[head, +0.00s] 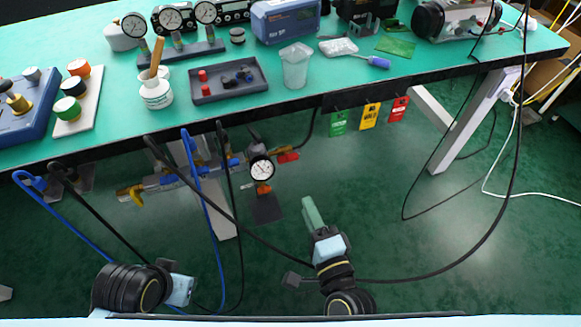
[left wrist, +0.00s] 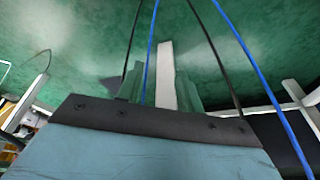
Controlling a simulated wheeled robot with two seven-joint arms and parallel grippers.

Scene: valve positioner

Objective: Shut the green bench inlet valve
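A pipe assembly with valves (head: 200,172) hangs under the front edge of the bench. It has a yellow handle (head: 133,193) at its left end, a red handle (head: 288,156) at its right, an orange part (head: 264,189) below, and a round gauge (head: 262,169). I cannot make out a green handle on it. My right gripper (head: 311,212) is below and right of the gauge, apart from the pipes; its green fingers overlap in view. My left gripper (left wrist: 160,88) is open and empty in the left wrist view; its fingers do not show clearly in the head view.
Green, yellow and red tags (head: 370,116) hang from the bench (head: 440,80) edge. Blue hoses (head: 204,200) and black cables (head: 232,215) hang in front of the pipes. A white bench leg (head: 462,125) stands at right. The bench top holds gauges, a tray (head: 229,92) and coloured knobs.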

